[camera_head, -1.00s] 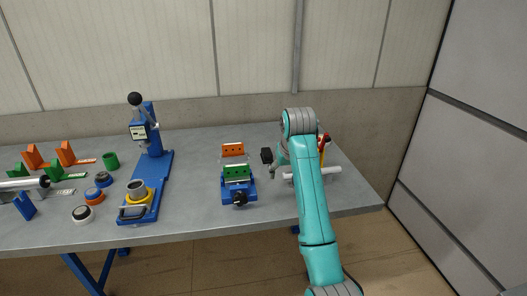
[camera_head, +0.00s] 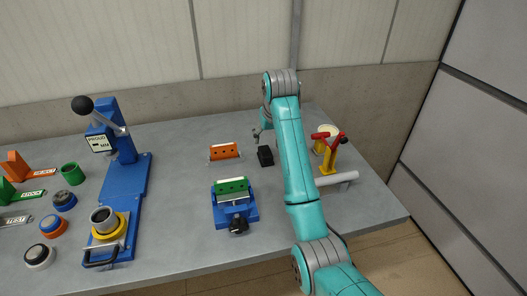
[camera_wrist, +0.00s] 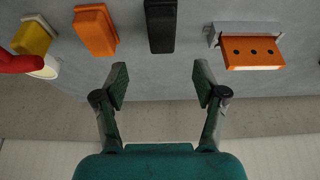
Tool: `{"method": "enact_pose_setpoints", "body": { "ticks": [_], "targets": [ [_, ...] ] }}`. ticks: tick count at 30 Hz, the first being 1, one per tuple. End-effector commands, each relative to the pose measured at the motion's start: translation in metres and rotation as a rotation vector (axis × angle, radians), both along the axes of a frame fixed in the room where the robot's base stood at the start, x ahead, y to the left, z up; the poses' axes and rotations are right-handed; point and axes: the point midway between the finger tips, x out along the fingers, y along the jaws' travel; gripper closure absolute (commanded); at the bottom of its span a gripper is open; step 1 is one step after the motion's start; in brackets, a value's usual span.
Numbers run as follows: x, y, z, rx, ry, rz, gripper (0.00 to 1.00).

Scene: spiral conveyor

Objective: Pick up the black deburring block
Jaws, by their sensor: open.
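The black deburring block (camera_head: 265,156) lies on the grey table, just left of my arm in the head view. In the wrist view the black block (camera_wrist: 160,27) is at the top centre, partly cut off by the frame edge. My gripper (camera_wrist: 161,80) is open and empty. Its two fingers are spread to either side of the block's line, and the block lies beyond the fingertips, apart from them. In the head view, only a small part of my gripper (camera_head: 258,134) shows beside my arm, behind the block.
An orange drilled plate (camera_head: 224,151) in a grey holder stands left of the block. An orange block (camera_wrist: 96,30) lies on its other side. A blue vise (camera_head: 235,207) with a green plate is in front. A red-and-yellow stand (camera_head: 330,150) and grey cylinder (camera_head: 337,179) are at right.

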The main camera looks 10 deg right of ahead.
Motion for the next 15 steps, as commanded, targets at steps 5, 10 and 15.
{"method": "enact_pose_setpoints", "body": {
  "ticks": [5, 10, 15],
  "targets": [
    [0.01, 0.0, -0.027, 0.0, 0.004, 0.0, 0.29],
    [0.016, 0.0, -0.04, 0.0, 0.002, 0.0, 0.29],
    [0.019, 0.001, -0.052, 0.0, 0.003, 0.0, 0.29]
  ]
}}
